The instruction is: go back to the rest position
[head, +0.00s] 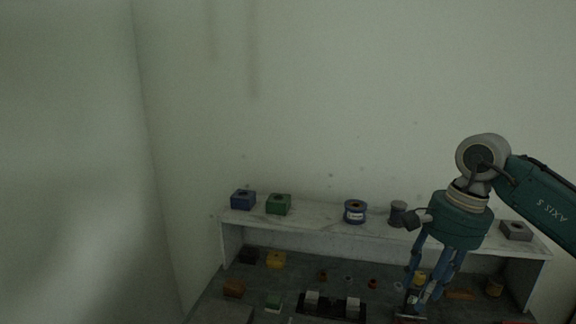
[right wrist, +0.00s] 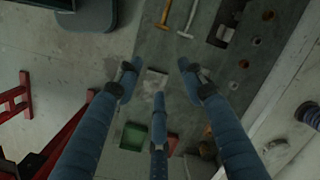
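My right gripper (head: 418,302) hangs with its blue fingers pointing down, over the right part of the grey bench in the head view. In the right wrist view, the three fingers of this gripper (right wrist: 158,80) are spread apart with nothing between them. A pale flat patch (right wrist: 152,84) shows below the fingers, and I cannot tell how far below. My left gripper is in neither view. No gate valve can be made out.
A pale shelf (head: 320,218) along the wall carries a blue block (head: 243,200), a green block (head: 278,204) and a blue spool (head: 355,211). Below, the bench holds several small blocks and a black holder (head: 332,311). A red frame (right wrist: 14,98) stands left in the wrist view.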

